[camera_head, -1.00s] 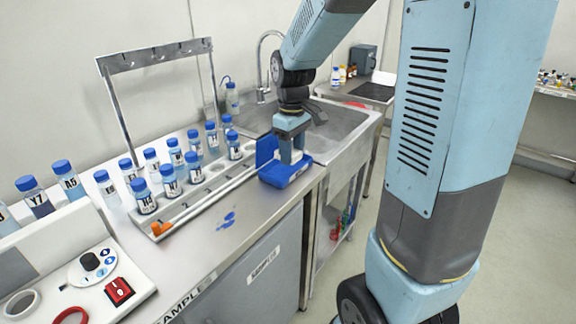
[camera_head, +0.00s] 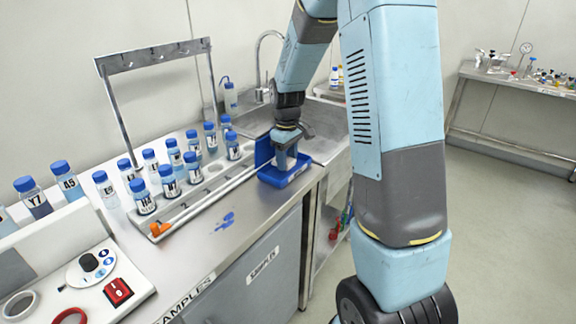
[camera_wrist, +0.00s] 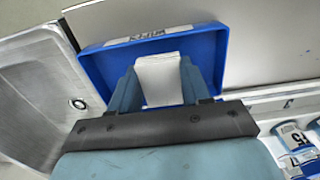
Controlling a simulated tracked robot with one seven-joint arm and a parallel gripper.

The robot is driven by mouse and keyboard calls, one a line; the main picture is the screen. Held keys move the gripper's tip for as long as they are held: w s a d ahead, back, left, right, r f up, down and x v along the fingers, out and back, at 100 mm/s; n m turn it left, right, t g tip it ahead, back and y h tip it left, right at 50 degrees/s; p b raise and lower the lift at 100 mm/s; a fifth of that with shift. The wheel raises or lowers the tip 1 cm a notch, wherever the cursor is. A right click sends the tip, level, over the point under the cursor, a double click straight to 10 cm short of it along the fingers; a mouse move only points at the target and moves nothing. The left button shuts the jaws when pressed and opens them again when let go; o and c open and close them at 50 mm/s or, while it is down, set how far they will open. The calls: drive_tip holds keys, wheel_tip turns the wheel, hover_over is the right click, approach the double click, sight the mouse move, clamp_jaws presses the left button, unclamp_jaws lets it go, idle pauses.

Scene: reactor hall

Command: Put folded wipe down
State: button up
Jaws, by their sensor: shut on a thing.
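My gripper (camera_head: 283,162) points down over a blue open box (camera_head: 296,179) at the right end of the steel bench, beside the sink. In the wrist view my gripper (camera_wrist: 160,84) is shut on the white folded wipe (camera_wrist: 160,72), held between its two fingers. The blue box, with a label on its edge, surrounds the wipe in the wrist view (camera_wrist: 215,62). How far the wipe is above the box floor, I cannot tell. In the head view the wipe is mostly hidden by the gripper.
A white rack (camera_head: 205,198) with several blue-capped bottles stands left of the box. A metal hook frame (camera_head: 152,57) rises behind it. The sink (camera_head: 325,135) lies behind and right. A blue spill (camera_head: 226,221) marks the bench front. A red switch (camera_head: 118,291) is at lower left.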

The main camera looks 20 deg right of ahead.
wheel_tip(320, 180, down, 2)
drive_tip(key=shift+f, duration=0.25)
drive_tip(key=shift+s, duration=0.1)
drive_tip(key=shift+f, duration=0.2)
